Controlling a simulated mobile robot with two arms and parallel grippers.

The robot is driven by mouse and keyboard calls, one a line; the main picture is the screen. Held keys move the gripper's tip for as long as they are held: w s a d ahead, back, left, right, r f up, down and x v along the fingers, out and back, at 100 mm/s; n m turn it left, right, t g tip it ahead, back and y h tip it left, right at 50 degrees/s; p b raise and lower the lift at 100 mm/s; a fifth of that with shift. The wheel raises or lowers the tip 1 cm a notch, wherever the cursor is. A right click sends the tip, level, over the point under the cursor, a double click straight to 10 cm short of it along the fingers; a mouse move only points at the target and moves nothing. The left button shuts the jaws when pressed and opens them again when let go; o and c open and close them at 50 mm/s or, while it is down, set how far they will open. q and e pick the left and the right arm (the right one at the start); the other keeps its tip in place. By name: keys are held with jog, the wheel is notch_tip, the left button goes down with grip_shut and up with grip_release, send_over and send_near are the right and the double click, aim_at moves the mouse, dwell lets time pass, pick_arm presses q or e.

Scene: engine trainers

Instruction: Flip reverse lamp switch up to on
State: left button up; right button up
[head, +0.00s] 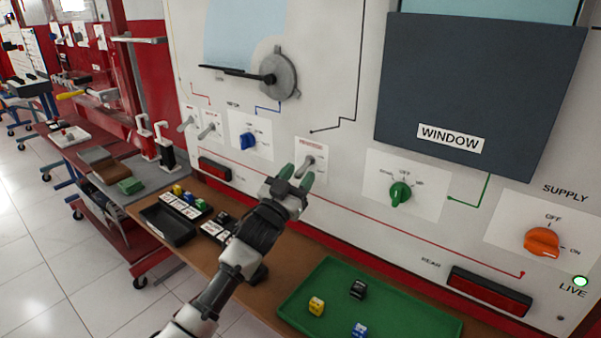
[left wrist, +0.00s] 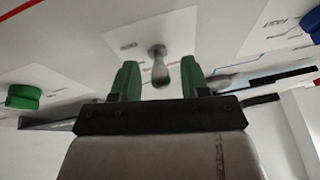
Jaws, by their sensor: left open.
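The reverse lamp switch (head: 306,165) is a small grey toggle lever on a white label plate on the panel. In the left wrist view the lever (left wrist: 159,68) stands between the two green fingers, a little beyond their tips. My left gripper (head: 296,177) is open, its green fingertips close to the lever in the head view. The same gripper (left wrist: 155,78) shows with its jaws apart and nothing held. I cannot tell whether a finger touches the lever. My right gripper is not in view.
A blue knob (head: 248,141) and two grey toggles (head: 209,131) lie left of the switch. A green knob (head: 400,193) and orange supply knob (head: 541,242) are to its right. Below, a green tray (head: 298,311) with several small blocks sits on the bench.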

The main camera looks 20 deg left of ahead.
pick_arm(q)
jog(key=shift+w+d+r, duration=0.15)
jog(key=shift+w+r, duration=0.1)
jog(key=shift+w, duration=0.35)
grip_shut()
